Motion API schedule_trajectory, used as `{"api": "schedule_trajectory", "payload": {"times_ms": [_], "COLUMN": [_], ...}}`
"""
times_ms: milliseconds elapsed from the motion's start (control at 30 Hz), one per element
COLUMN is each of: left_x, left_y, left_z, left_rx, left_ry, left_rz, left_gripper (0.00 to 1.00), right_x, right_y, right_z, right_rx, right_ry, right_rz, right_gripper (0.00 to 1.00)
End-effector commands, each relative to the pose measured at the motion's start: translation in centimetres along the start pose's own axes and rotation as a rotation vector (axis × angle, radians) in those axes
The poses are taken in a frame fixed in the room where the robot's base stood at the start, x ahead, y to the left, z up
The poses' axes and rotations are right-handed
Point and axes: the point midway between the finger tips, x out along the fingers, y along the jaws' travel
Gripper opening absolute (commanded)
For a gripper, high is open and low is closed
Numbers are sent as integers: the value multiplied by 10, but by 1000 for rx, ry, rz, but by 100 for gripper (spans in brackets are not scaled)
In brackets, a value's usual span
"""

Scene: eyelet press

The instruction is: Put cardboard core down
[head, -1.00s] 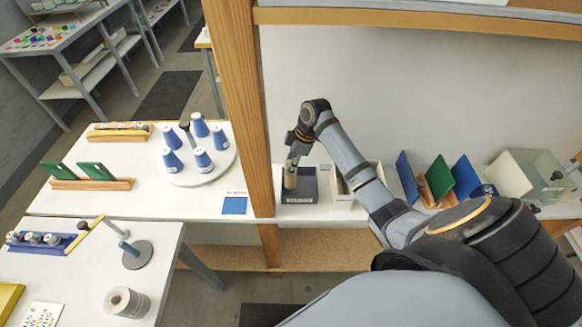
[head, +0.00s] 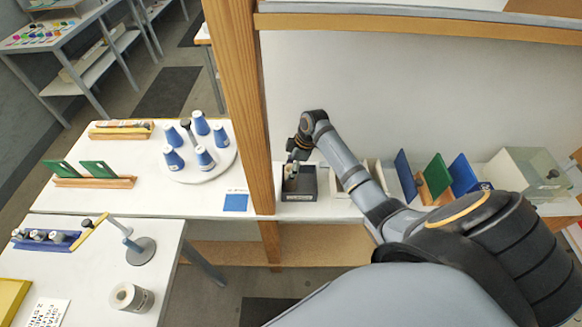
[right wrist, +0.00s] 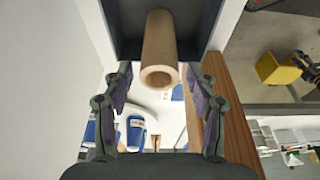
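The cardboard core (head: 289,172) is a tan hollow tube in the dark grey open box (head: 298,195) on the shelf behind the wooden post. In the right wrist view the core (right wrist: 160,48) shows its round open end towards my gripper, with the dark box (right wrist: 128,25) around its far end. My right gripper (right wrist: 160,76) is open, its two fingers standing clear of the core on both sides. In the head view my right gripper (head: 295,157) is just above the box and partly hides the core. My left gripper is not in view.
The wooden post (head: 250,110) stands just left of the box. A white bin (head: 350,187) is right of it, partly behind my arm, followed by blue and green panels (head: 437,178). A round white stand with several blue cones (head: 203,158) is left of the post.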

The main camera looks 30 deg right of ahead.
Motion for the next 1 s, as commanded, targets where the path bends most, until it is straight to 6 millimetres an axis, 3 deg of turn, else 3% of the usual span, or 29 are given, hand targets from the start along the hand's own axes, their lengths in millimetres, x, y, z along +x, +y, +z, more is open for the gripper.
{"api": "schedule_trajectory", "payload": {"times_ms": [333, 700, 833, 1000], "left_x": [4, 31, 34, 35], "left_y": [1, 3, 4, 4], "left_z": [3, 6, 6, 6], "left_rx": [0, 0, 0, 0], "left_ry": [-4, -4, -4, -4], "left_rz": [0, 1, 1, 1], "left_gripper": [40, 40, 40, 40], "right_x": [-11, -95, -114, -122], "right_y": [1, 1, 1, 0], "right_z": [0, 1, 0, -1], "right_rx": [-2, -2, -1, 0], "right_ry": [1, -2, 1, 1], "right_rz": [4, 5, 2, -1], "right_gripper": [58, 58, 58, 58]}}
